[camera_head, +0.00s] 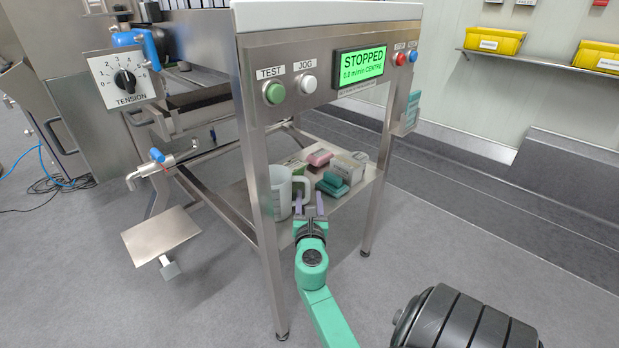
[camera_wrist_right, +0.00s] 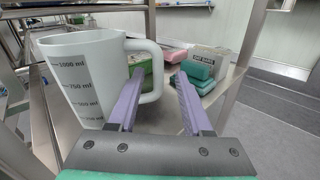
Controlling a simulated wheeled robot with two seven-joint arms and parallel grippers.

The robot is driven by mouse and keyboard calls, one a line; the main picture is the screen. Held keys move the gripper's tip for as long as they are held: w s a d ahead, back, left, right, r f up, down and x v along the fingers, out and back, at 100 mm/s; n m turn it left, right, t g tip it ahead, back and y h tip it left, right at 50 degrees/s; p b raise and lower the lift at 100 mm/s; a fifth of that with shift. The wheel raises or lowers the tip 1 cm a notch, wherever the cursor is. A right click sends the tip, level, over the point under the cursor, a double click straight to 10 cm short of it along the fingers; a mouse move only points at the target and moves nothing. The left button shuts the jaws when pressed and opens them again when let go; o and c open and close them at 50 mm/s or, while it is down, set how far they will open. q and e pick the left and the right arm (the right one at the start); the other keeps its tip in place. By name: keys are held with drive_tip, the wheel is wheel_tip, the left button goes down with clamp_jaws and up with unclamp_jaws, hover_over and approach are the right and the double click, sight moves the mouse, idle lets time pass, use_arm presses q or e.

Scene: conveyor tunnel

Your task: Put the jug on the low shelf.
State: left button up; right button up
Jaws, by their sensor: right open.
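The jug (camera_head: 281,190) is white with a handle and stands upright on the low shelf (camera_head: 343,203) under the machine's control panel. In the right wrist view the jug (camera_wrist_right: 88,80) shows dark millilitre marks, and its handle is on the right side. My right gripper (camera_head: 309,201) is at the front of the shelf, beside the handle. Its purple fingers (camera_wrist_right: 158,100) are apart, with the handle next to the left finger. My left gripper is not in view.
Behind the jug on the shelf are teal items (camera_head: 332,184), a pink item (camera_head: 320,158), a green item (camera_wrist_right: 144,72) and a box (camera_head: 350,166). Steel legs (camera_head: 258,180) frame the shelf. A foot pedal plate (camera_head: 160,240) stands at left. Open floor lies in front.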

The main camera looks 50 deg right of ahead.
drive_tip(key=s+a+f+m+g+y, duration=0.3)
drive_tip(key=s+a+f+m+y, duration=0.2)
drive_tip(key=a, duration=0.4)
drive_tip(key=s+a+f+m+g+y, duration=0.3)
drive_tip(key=s+a+f+m+y, duration=0.2)
drive_tip(key=a+m, duration=0.4)
drive_tip(key=s+a+f+m+g+y, duration=0.2)
drive_tip(key=s+a+f+m+y, duration=0.3)
drive_tip(key=a+f+m, duration=0.3)
drive_tip(key=shift+s+a+f+m+g, duration=0.4)
drive_tip(key=shift+s+a+m, duration=0.1)
drive_tip(key=shift+s+a, duration=0.3)
use_arm(q)
drive_tip(key=shift+p, duration=0.75)
use_arm(e)
drive_tip(key=shift+w+d+r, duration=0.1)
drive_tip(key=shift+r, duration=0.05)
